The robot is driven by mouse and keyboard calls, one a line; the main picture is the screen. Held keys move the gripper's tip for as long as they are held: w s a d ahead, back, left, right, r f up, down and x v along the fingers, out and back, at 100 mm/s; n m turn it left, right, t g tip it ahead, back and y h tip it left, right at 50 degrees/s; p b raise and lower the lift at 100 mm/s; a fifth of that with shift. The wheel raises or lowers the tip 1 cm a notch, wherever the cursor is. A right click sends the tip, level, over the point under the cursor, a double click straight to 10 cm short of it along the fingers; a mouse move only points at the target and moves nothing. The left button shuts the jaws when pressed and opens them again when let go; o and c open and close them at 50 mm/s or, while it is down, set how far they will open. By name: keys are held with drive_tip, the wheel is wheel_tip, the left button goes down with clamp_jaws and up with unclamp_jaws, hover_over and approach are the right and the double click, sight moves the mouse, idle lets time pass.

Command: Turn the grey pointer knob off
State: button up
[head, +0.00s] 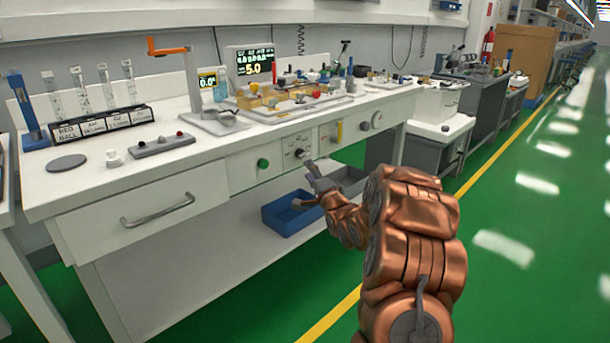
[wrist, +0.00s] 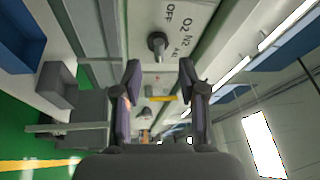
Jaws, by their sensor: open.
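The grey pointer knob (head: 300,153) is on the white front panel of the bench, right of a green round button. In the wrist view the knob (wrist: 157,46) stands out from the panel just beyond my fingertips, roughly midway between them. Printed marks OFF, O2, N2 and AIR lie beside it on the panel. I cannot tell clearly which mark its pointer faces. My gripper (head: 317,177) is in front of the panel, near the knob. In the wrist view my gripper (wrist: 159,68) is open, with nothing between its fingers.
The green button (head: 263,163), a yellow handle (head: 338,131) and a round dial (head: 377,119) share the panel. A drawer handle (head: 158,209) juts out at left. A blue bin (head: 290,212) sits below the panel. Green floor at right is clear.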

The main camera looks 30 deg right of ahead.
sight(303, 156)
drive_tip(key=shift+m+t, duration=0.3)
drive_tip(key=shift+t, duration=0.1)
drive_tip(key=shift+d+f+b+x, duration=0.15)
drive_tip(key=shift+b+x, duration=0.25)
drive_tip(key=shift+x, duration=0.85)
drive_tip(key=shift+d+f+b+x, duration=0.1)
drive_tip(key=shift+d+b+x, duration=0.25)
drive_tip(key=shift+x, duration=0.85)
drive_tip(key=shift+d+f+b+x, duration=0.1)
drive_tip(key=shift+b+x, duration=0.4)
drive_tip(key=shift+x, duration=0.75)
drive_tip(key=shift+r, duration=0.15)
clamp_jaws()
